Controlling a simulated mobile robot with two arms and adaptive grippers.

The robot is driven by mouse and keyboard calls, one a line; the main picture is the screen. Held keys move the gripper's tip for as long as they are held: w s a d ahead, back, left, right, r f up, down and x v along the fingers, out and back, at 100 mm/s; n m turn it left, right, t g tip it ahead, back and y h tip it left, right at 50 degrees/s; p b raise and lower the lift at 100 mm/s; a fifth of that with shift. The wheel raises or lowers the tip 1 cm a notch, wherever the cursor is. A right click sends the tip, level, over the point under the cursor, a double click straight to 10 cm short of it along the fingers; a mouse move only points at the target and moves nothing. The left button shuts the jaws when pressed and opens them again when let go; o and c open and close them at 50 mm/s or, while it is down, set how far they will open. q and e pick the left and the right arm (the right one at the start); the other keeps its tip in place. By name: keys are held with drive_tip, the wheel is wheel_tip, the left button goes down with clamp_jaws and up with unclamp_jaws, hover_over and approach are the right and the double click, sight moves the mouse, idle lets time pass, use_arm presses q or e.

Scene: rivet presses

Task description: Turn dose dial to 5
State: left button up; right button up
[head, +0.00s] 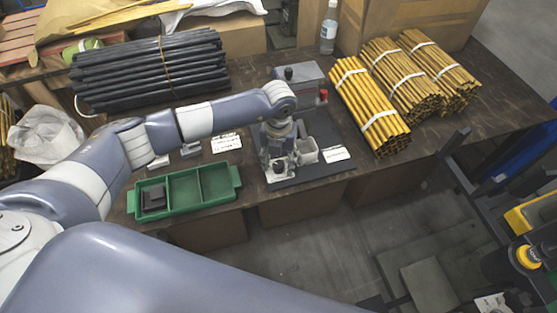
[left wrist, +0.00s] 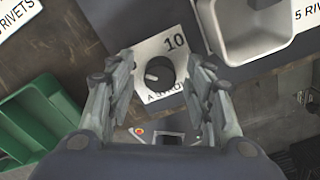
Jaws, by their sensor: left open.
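The dose dial (left wrist: 160,73) is a round black knob on a white plate (left wrist: 146,50) in the left wrist view. A "10" is printed above and right of the knob; a light mark shows on the knob's left side. Lettering below is partly covered. My left gripper (left wrist: 158,82) is open, one finger on each side of the knob; I cannot tell whether they touch it. In the head view my left gripper (head: 279,160) points down over the dial at the press's front. My right gripper is not in view.
A grey metal tray (left wrist: 252,25) sits right of the dial, beside a "5 RIVETS" label. A green divided bin (head: 185,190) stands to the left. The press body (head: 302,85) is behind my gripper. Bundles of black rods (head: 150,70) and yellow rods (head: 370,105) lie on the table.

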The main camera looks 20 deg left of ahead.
sight(278, 164)
use_arm(q)
wheel_tip(278, 164, up, 12)
idle(0.5)
idle(0.3)
